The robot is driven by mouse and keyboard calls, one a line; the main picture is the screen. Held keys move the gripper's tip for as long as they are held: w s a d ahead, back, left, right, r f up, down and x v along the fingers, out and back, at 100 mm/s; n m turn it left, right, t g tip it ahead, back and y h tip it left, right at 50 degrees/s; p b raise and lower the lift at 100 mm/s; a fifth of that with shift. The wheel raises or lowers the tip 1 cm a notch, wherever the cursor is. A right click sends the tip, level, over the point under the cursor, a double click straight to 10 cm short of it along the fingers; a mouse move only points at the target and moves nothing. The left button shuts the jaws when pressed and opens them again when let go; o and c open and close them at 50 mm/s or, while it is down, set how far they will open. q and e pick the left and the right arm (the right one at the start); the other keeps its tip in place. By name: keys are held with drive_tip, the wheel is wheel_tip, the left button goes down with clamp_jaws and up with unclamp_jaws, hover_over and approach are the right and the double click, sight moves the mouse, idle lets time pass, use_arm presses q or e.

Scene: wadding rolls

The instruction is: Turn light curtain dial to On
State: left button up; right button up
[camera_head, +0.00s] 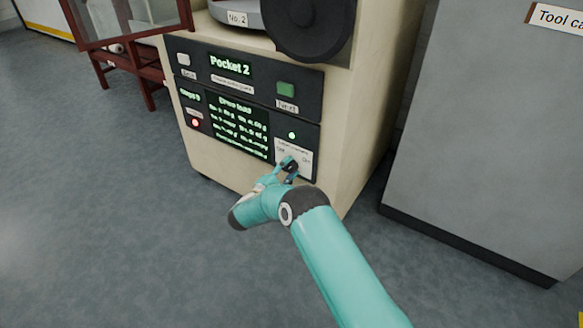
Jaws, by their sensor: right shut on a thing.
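The light curtain dial (293,167) is a small dark knob on a white label plate (306,158) at the lower right of the machine's black front panel. The plate has small lettering either side of the knob, too blurred to read fully. My right gripper (289,165) reaches in from below and is shut on the dial. Its fingers partly cover the knob, so I cannot tell which way it points. A small green lamp (291,135) glows just above the plate. My left gripper is not in view.
The panel has a "Pocket 2" display (230,67), a green button (286,89), a text screen (238,127) and a red lamp (195,123). A grey cabinet (480,130) stands to the right, a red-brown stand (135,62) at back left. The floor on the left is clear.

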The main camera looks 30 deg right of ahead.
drive_tip(key=shift+a+m, duration=0.25)
drive_tip(key=shift+m, duration=0.35)
drive_tip(key=shift+d, duration=0.1)
drive_tip(key=o, duration=1.1)
drive_tip(key=shift+d, duration=0.1)
drive_tip(key=v, duration=1.2)
drive_tip(key=shift+f, duration=0.15)
drive_tip(key=shift+s, duration=0.1)
